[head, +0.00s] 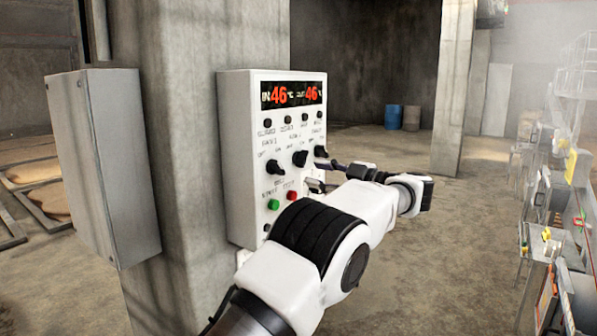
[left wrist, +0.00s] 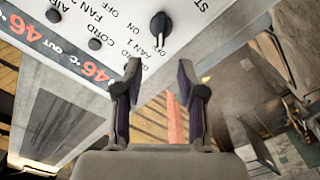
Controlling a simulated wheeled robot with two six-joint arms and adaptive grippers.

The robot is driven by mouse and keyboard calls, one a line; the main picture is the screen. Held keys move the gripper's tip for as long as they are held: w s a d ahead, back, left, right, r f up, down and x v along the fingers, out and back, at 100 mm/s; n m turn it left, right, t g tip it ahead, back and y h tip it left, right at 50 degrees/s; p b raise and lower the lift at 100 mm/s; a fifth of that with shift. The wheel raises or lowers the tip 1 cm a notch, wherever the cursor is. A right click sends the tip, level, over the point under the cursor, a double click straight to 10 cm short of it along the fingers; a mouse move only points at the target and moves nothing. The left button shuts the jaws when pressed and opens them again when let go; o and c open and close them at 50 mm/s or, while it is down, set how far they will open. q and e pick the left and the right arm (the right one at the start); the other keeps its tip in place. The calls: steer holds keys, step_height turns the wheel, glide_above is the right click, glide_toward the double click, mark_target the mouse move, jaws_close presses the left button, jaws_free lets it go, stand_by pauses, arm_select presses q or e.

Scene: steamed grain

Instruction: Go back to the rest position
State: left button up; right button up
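My left gripper (head: 318,176) is in front of the right part of a white control box (head: 238,150), close to its lower right knobs. In the left wrist view its two fingers (left wrist: 159,78) stand apart with nothing between them, so it is open. A black knob (left wrist: 160,27) lies beyond the fingertips in that view, and I cannot tell the exact distance. My left arm crosses the lower middle of the head view and hides the box's lower right corner. My right gripper is not in view.
The box has a red display (head: 292,94), several black knobs, a green button (head: 274,204) and a red button (head: 292,195). It hangs on a concrete pillar (head: 180,130). A grey cabinet (head: 105,165) is at left. Equipment (head: 550,235) lines the right; the floor between is open.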

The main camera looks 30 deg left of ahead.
arm_select(q)
steer(key=shift+d, duration=0.5)
steer(key=shift+a, duration=0.1)
steer(key=shift+f, duration=0.1)
